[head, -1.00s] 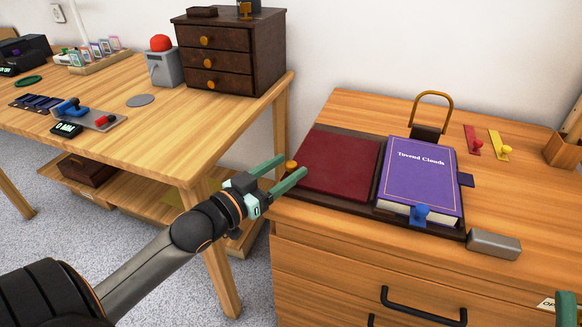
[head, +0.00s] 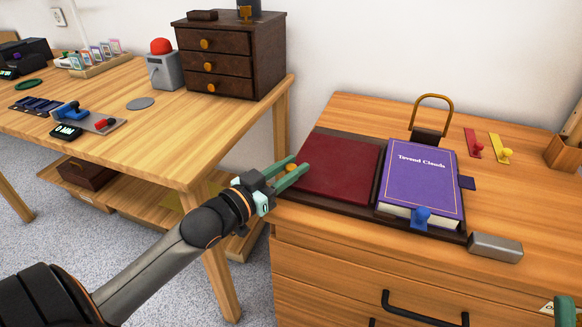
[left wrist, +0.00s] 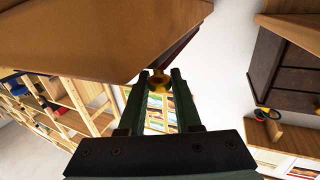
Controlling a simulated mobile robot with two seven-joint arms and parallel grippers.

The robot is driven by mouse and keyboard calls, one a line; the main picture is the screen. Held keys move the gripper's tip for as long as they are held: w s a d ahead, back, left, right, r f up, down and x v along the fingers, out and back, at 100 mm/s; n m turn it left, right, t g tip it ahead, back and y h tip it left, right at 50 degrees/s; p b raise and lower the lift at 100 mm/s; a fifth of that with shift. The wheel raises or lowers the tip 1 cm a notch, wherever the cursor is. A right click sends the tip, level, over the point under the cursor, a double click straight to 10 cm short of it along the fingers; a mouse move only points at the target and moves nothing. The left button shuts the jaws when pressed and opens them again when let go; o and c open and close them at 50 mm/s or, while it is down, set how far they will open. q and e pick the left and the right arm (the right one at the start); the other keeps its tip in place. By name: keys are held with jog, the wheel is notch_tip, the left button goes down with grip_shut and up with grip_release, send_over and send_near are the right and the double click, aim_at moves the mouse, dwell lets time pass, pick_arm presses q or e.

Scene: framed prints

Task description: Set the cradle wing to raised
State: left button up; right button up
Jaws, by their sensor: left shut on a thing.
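The cradle wing (head: 340,165) is a dark red panel on the left half of a dark brown cradle (head: 372,212); it lies flat on the wooden cabinet top. A brass knob (head: 291,168) sticks out at the wing's left edge. My left gripper (head: 298,165) is shut on this knob, and the left wrist view shows the knob (left wrist: 158,83) between the two green fingers (left wrist: 160,76). A purple book (head: 418,180) lies on the cradle's right half. Only a green finger end of my right gripper (head: 565,307) shows at the lower right edge.
A brass loop (head: 431,110) stands behind the cradle. Red (head: 473,143) and yellow (head: 501,149) tabs lie at the back right. A wooden table (head: 190,150) stands at the left.

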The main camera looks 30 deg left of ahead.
pick_arm(q)
grip_shut()
dwell(0.8)
